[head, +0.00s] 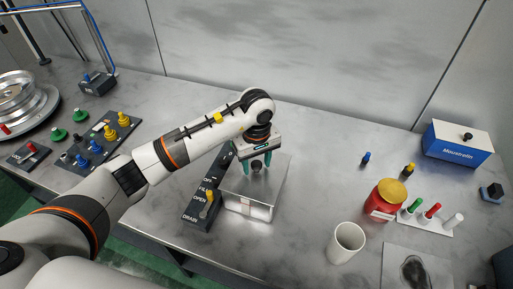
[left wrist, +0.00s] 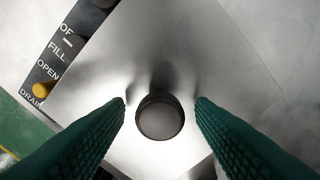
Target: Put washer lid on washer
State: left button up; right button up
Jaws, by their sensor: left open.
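The washer (head: 248,208) is a steel box at the middle of the bench, beside a dark panel. The washer lid (head: 236,184) is a flat square metal plate with a dark round knob (head: 257,169). It appears to lie on top of the washer; whether it is fully seated cannot be told. My left gripper (head: 256,166) points down over the lid, open, with its green fingers on either side of the knob. In the left wrist view the knob (left wrist: 160,116) sits between the fingertips with gaps on both sides. My right gripper is not seen.
The panel (head: 190,217) reads FILL, OPEN, DRAIN and has a yellow lever (head: 209,198). To the right stand a white cup (head: 346,243), a red jar (head: 384,201) with a yellow lid and a blue box (head: 458,146). Bench surface is clear behind the washer.

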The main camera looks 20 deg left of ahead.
aim_at(256, 163)
pick_arm(q)
notch_tip(256, 163, up, 11)
jog(key=b, duration=0.3)
jog(key=shift+r, duration=0.1)
dwell(0.4)
